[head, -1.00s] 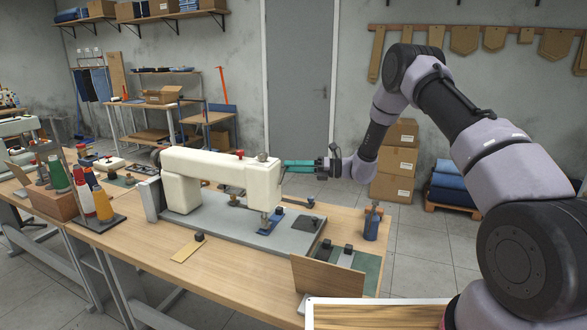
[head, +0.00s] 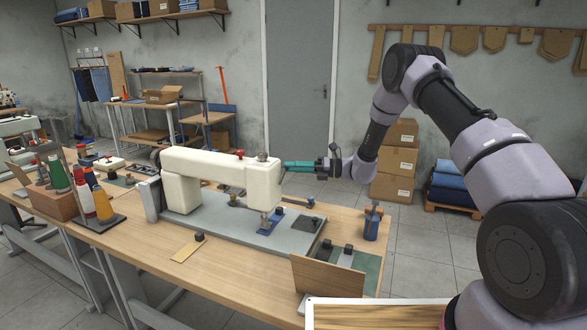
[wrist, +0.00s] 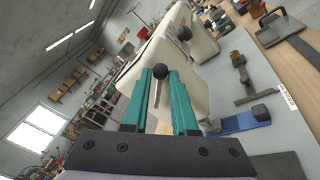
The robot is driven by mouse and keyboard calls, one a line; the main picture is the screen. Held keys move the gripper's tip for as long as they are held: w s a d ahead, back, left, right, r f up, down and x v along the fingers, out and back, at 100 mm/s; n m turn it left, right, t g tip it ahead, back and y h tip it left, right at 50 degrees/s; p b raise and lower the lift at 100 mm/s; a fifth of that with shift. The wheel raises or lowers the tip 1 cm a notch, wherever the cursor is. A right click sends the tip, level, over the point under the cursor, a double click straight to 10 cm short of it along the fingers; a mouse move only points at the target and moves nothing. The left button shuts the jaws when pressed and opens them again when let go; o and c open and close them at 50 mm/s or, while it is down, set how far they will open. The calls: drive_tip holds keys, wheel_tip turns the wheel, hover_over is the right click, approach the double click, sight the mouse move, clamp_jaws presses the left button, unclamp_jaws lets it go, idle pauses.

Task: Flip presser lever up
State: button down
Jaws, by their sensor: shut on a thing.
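The cream sewing machine (head: 215,172) stands on a grey plate on the wooden table. The presser lever (wrist: 158,73) shows in the wrist view as a thin metal rod with a round black knob, beside the machine head. My gripper (head: 288,165) is at the right end of the machine head, its teal fingers pointing left. In the wrist view my gripper (wrist: 162,82) has a finger on each side of the lever and is shut on it, the knob at fingertip level. In the head view the lever is hidden or too small to make out.
Colored thread spools (head: 102,203) stand at the table's left. A small wooden board (head: 327,279) stands upright at the front right, near a blue holder (head: 371,223). Cardboard boxes (head: 395,165) are stacked behind my arm. The table front is mostly clear.

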idle(0.7)
drive_tip(key=shift+s+r+n+h, duration=0.3)
drive_tip(key=shift+r+n, duration=0.1)
drive_tip(key=shift+n, duration=0.3)
drive_tip(key=c, duration=0.9)
unclamp_jaws()
drive_tip(key=shift+c, duration=0.2)
drive_tip(key=d, duration=1)
drive_tip(key=shift+s+d+r, duration=0.15)
drive_tip(key=shift+s+d, duration=0.05)
drive_tip(key=shift+d, duration=0.2)
